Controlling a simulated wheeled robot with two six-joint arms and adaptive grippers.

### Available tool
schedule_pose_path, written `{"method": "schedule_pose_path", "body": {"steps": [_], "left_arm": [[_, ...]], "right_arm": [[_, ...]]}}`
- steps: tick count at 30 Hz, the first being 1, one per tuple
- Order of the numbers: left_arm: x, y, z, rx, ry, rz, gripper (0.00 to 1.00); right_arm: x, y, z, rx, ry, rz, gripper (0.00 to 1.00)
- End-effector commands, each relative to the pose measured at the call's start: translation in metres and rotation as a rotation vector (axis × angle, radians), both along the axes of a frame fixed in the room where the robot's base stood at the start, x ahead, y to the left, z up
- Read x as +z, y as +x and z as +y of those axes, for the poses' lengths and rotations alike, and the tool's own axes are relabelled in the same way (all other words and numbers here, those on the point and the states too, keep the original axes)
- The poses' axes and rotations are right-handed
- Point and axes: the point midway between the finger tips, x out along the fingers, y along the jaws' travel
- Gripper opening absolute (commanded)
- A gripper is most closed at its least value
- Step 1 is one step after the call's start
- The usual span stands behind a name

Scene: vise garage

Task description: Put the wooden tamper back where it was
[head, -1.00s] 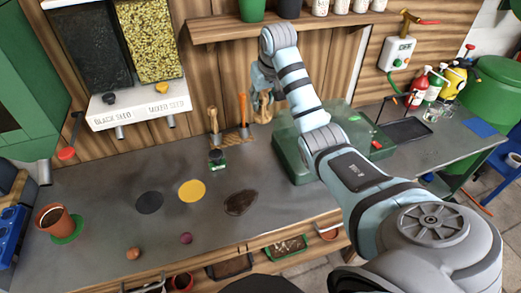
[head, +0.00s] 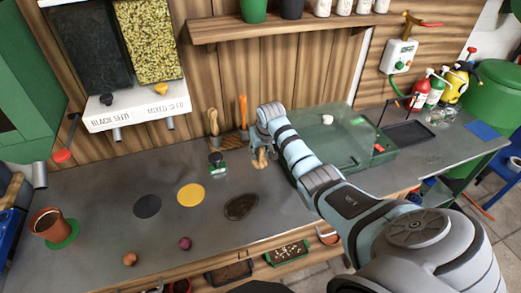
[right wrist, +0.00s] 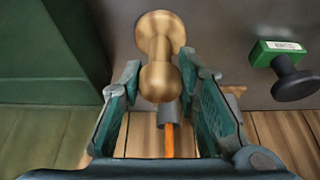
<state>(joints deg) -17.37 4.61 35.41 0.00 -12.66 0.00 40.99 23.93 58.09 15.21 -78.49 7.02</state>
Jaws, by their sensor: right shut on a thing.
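The wooden tamper (head: 260,159) is light brown, with a rounded knob and a flared foot. My right gripper (head: 262,146) is shut on it, just above or at the grey bench, right of the small green stamp. In the right wrist view the tamper (right wrist: 160,52) is between the fingers of the gripper (right wrist: 168,100), its foot toward the dark bench top. I cannot tell whether the foot touches the bench. My left gripper is not in view.
The green stamp with a black knob (head: 217,162) stands left of the tamper. Behind are a tool rack with a wooden-handled tool (head: 213,122) and an orange-handled tool (head: 243,110). A clear-lidded green box (head: 345,150) is close on the right. The front bench middle holds flat round patches.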

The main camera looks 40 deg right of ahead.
Motion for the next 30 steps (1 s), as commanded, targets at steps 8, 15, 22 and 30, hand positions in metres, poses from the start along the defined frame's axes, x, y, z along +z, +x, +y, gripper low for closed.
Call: {"method": "schedule_pose_path", "body": {"steps": [8,15,22,30], "left_arm": [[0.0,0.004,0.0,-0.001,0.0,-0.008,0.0],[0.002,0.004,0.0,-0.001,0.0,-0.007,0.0],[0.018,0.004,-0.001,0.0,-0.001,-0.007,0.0],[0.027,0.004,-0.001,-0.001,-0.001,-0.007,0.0]], "right_arm": [[0.0,0.0,0.0,0.0,0.0,0.0,0.49],[0.004,-0.001,0.0,0.0,0.0,-0.001,0.49],[0.047,-0.015,0.005,0.001,-0.003,-0.003,0.49],[0.104,-0.039,0.014,0.0,-0.001,-0.003,0.49]]}}
